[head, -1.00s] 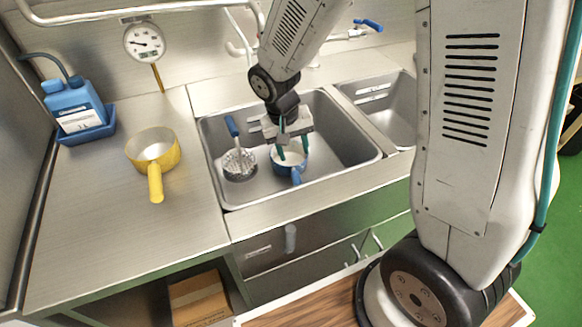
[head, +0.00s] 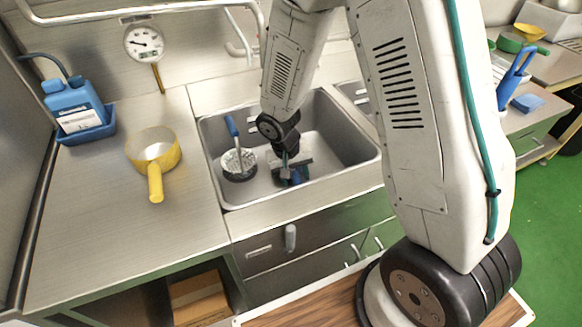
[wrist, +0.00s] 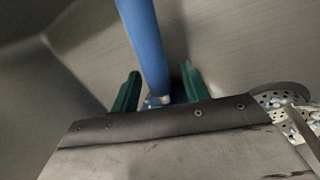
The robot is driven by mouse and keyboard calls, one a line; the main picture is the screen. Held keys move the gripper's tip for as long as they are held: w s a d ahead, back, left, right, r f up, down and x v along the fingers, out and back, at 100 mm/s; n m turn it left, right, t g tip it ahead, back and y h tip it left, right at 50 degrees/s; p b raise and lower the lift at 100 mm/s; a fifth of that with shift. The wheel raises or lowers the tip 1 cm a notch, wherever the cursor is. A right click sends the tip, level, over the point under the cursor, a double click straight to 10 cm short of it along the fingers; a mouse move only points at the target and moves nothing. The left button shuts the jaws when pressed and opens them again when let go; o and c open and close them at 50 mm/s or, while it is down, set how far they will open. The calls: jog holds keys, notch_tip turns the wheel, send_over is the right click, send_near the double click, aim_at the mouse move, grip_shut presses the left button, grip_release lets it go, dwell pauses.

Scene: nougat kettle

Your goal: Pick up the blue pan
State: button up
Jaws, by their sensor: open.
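The blue pan (head: 297,177) is in the left sink basin, mostly hidden behind my gripper in the head view. My gripper (wrist: 160,71) is open, with one finger on each side of the handle and a gap visible on both sides. In the head view my gripper (head: 289,177) is low inside the basin.
A strainer with a blue handle (head: 232,127) sits in the basin to the left; its perforated bowl (wrist: 285,103) shows in the wrist view. The sink walls (head: 345,145) surround my gripper. A yellow pan (head: 155,182) and a blue jug (head: 75,108) stand on the left counter.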

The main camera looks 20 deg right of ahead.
grip_shut()
jog(key=shift+r, duration=0.1)
